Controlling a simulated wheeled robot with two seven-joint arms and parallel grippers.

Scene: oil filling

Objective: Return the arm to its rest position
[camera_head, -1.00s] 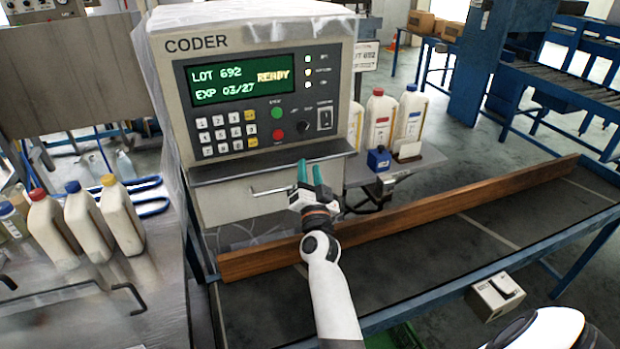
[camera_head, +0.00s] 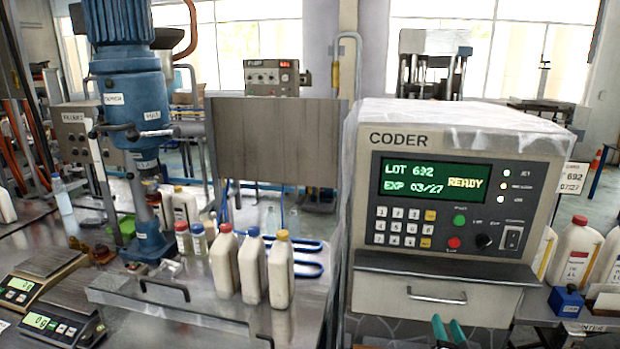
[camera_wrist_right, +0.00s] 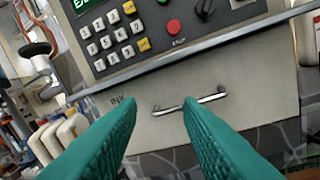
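My right gripper (camera_head: 449,330) shows only its green fingertips at the bottom edge of the head view, below the coder's drawer. In the right wrist view its two green fingers (camera_wrist_right: 158,125) stand apart with nothing between them. The coder (camera_head: 455,190) is a pale box with a green display reading LOT 692, EXP 03/27 and READY. Its drawer with a metal handle (camera_wrist_right: 190,102) lies beyond the fingers, and the fingers look clear of it. My left gripper is not in view.
Three capped white bottles (camera_head: 252,268) stand on the metal bench left of the coder. More bottles (camera_head: 575,250) and a small blue device (camera_head: 566,300) are to its right. A blue filling machine (camera_head: 140,110) and two scales (camera_head: 45,285) are at the left.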

